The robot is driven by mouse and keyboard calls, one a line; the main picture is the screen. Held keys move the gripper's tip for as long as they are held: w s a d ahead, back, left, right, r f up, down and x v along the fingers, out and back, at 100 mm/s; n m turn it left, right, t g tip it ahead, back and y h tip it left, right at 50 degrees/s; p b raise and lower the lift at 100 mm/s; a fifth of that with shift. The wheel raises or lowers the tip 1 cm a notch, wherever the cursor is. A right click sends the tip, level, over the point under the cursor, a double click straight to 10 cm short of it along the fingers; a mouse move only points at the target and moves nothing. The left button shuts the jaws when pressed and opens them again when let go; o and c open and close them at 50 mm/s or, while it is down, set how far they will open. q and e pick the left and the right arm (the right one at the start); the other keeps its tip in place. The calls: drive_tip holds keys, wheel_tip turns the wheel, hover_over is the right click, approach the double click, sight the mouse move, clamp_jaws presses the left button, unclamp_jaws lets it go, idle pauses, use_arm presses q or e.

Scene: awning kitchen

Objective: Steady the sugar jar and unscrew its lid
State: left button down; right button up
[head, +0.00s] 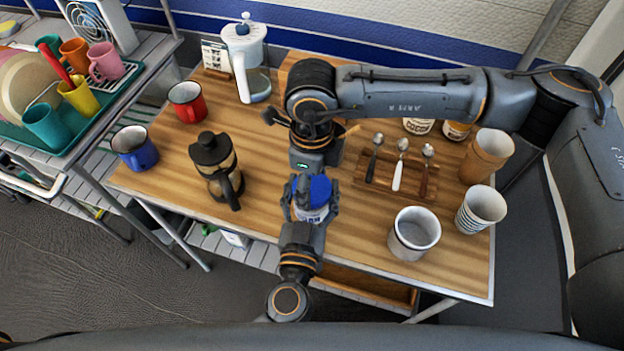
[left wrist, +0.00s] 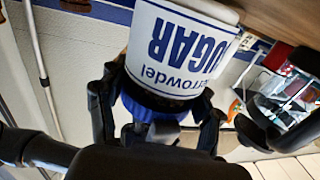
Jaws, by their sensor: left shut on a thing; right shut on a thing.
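The sugar jar (head: 311,214) is white with blue lettering and stands near the table's front edge. Its blue lid (head: 320,188) is on it. In the left wrist view the sugar jar (left wrist: 182,45) is upside down, with the blue lid (left wrist: 136,108) partly hidden by dark fingers. My left gripper (head: 304,222) reaches in from the front and is shut on the jar. My right gripper (head: 312,184) comes from behind and above, shut at the lid. The fingers overlap, so their exact contacts are hard to see.
A French press (head: 213,165) stands left of the jar. A spoon tray (head: 382,188) and a metal cup (head: 413,234) are to its right. Stacked cups (head: 481,210) line the right edge.

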drive_tip(key=o, duration=1.3)
drive_tip(key=shift+r, duration=2.3)
drive_tip(key=shift+c, duration=0.5)
drive_tip(key=shift+s+a+r+m, duration=0.1)
drive_tip(key=shift+a+r+m, duration=0.1)
drive_tip(key=shift+r+m, duration=0.55)
drive_tip(key=shift+d+r+m, duration=0.15)
drive_tip(key=shift+r+m, duration=0.6)
drive_tip(key=shift+m, duration=0.5)
drive_tip(key=shift+f, duration=3.85)
